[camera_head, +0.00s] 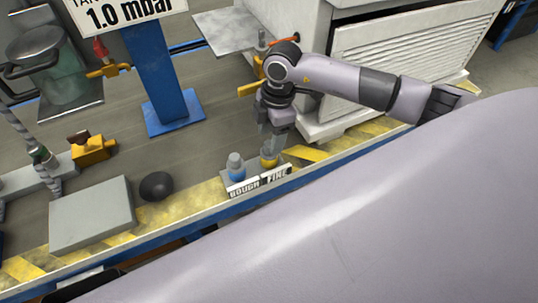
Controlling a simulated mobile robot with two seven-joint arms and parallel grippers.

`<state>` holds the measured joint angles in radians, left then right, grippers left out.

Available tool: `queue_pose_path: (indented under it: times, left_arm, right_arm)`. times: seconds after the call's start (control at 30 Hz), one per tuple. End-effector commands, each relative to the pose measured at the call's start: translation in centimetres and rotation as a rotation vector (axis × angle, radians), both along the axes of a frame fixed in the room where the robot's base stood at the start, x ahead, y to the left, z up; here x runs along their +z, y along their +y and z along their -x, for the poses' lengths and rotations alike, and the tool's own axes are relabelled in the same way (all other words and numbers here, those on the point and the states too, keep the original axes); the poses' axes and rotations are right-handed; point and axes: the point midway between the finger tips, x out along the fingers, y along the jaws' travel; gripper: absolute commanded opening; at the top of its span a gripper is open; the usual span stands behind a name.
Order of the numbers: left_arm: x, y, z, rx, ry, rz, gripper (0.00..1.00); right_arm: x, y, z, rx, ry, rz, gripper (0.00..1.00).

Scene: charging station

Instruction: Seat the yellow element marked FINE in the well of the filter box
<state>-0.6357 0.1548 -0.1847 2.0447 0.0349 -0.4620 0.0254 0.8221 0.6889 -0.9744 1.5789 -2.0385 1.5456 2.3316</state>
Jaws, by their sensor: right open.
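The yellow element (268,161) stands upright on the workbench behind the label reading FINE (277,174). My right gripper (271,147) points down over it, open, with its fingers at the element's upper part. The fingers hide part of the element, and I cannot tell whether they touch it. A blue element with a grey top (236,168) stands just left, behind the label reading ROUGH (245,187). My left gripper is not in view.
A flat grey block (92,215) and a black round knob (156,186) are at the left front. A blue post (157,75) carries a 1.0 mbar sign. A white louvred cabinet (415,50) stands behind my right arm. Bare bench lies between post and elements.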

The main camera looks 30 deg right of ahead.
Motion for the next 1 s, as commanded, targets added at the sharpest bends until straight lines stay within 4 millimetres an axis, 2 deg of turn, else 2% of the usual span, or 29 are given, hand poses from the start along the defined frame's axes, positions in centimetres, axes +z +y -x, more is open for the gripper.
queue_pose_path:
  times: [0.1,0.2,0.43,0.47,0.5,0.63,1.0]
  left_arm:
    - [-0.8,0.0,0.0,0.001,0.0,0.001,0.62]
    - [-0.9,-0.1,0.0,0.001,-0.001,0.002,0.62]
    - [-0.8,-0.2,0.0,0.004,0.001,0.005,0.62]
    - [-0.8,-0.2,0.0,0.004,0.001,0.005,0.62]
    - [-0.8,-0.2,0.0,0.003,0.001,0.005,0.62]
    - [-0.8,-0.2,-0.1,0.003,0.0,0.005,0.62]
    - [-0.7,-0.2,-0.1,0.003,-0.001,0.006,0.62]
  right_arm:
    - [-2.3,0.2,-0.1,0.001,0.004,0.0,0.58]
    - [-3.4,0.4,-0.1,0.001,0.003,-0.001,0.58]
    - [-3.6,0.4,-0.2,0.001,0.001,0.0,0.58]
    - [-3.6,0.4,-0.2,0.001,0.001,0.0,0.55]
    - [-3.6,0.4,-0.2,0.001,0.001,-0.001,0.42]
    - [-3.6,0.4,-0.1,0.001,0.002,0.0,0.0]
    - [-3.5,0.4,-0.1,0.002,0.005,0.001,0.0]
